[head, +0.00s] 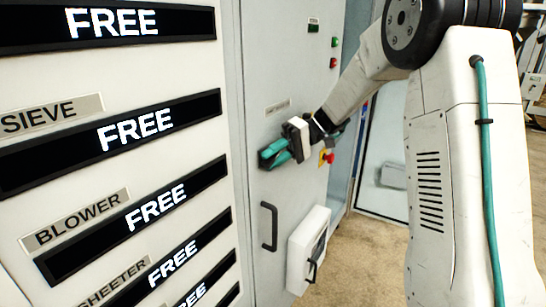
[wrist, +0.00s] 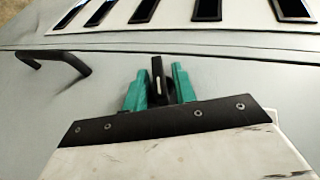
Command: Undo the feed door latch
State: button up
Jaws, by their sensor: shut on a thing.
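A black latch lever with a light mark (wrist: 158,82) stands on the grey cabinet door (head: 285,85). My gripper (head: 274,154) has its teal fingers on either side of this lever, against the door front. In the wrist view my gripper (wrist: 159,88) is shut on the lever, which shows between the two fingertips. In the head view the fingers hide the lever. A small label on the door above my gripper is too small to read.
A black pull handle (head: 268,226) is below my gripper, and it also shows in the wrist view (wrist: 52,62). A white box (head: 308,249) juts out lower right. A red button (head: 329,158) sits close right of my gripper. A panel with FREE displays (head: 135,130) fills the left.

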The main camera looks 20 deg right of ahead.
jog(key=shift+f+m+g+y, duration=0.15)
jog(key=shift+m+g+y, duration=0.4)
jog(key=shift+y, duration=1.25)
jog(key=o, duration=0.7)
jog(key=shift+c, duration=0.2)
jog(key=shift+d, duration=0.15)
